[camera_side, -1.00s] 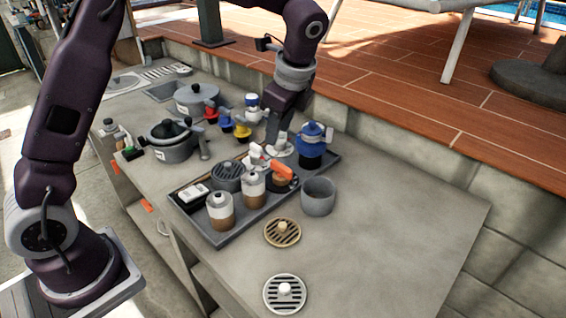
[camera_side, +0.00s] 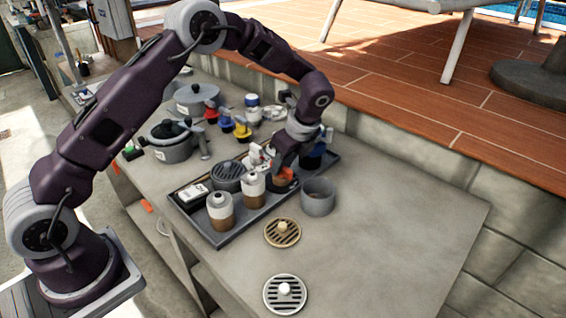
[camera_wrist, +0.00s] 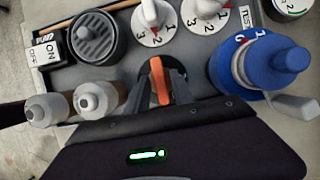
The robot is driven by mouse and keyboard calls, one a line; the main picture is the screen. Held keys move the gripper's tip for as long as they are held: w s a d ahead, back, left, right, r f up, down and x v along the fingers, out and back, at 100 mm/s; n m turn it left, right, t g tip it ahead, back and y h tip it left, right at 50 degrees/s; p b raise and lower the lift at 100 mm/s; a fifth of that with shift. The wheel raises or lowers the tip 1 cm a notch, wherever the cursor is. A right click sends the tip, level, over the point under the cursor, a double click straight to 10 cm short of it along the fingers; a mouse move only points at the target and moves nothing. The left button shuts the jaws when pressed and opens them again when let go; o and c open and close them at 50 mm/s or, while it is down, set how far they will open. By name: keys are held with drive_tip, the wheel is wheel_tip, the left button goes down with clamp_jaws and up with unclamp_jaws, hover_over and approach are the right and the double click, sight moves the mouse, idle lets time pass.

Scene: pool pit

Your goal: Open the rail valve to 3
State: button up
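My gripper (camera_side: 284,160) is lowered over the dark tray (camera_side: 236,240) on the counter. In the wrist view its two fingers (camera_wrist: 163,90) stand either side of an orange valve handle (camera_wrist: 160,80) on a dark round base; they look open around it. The handle (camera_side: 285,174) is partly hidden by my gripper in the side view. Two white dials with grey knobs and numbers 1 to 3, a left one (camera_wrist: 153,32) and a right one (camera_wrist: 207,24), sit behind it. A blue numbered valve (camera_wrist: 270,62) stands at right. I cannot tell which is named the rail valve.
Two capped bottles (camera_side: 220,212) (camera_side: 253,190), a round grilled pot (camera_side: 228,176) and an ON/OFF switch box (camera_wrist: 46,52) share the tray. A grey cup (camera_side: 318,197) stands close by at right. Pots (camera_side: 172,148) are behind left. The right counter (camera_side: 420,215) is clear.

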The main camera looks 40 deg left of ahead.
clamp_jaws()
drive_tip(key=n, duration=0.2)
drive_tip(key=n+g, duration=0.1)
drive_tip(key=n, duration=0.1)
drive_tip(key=shift+w+g, duration=0.15)
drive_tip(key=shift+g, duration=0.15)
drive_tip(key=n, duration=0.2)
drive_tip(key=n+g+h, duration=0.1)
drive_tip(key=n, duration=0.1)
drive_tip(key=shift+a+n+g, duration=0.1)
drive_tip(key=shift+n+g, duration=0.2)
drive_tip(key=n+h, duration=0.1)
drive_tip(key=n, duration=0.1)
drive_tip(key=n+g, duration=0.1)
drive_tip(key=n, duration=0.2)
drive_tip(key=shift+w+a+h, duration=0.15)
drive_tip(key=shift+h, duration=0.25)
drive_tip(key=shift+a+n+h, duration=0.1)
drive_tip(key=shift+n+h, duration=0.8)
drive_tip(key=shift+n, duration=1.5)
drive_tip(key=shift+f, duration=0.1)
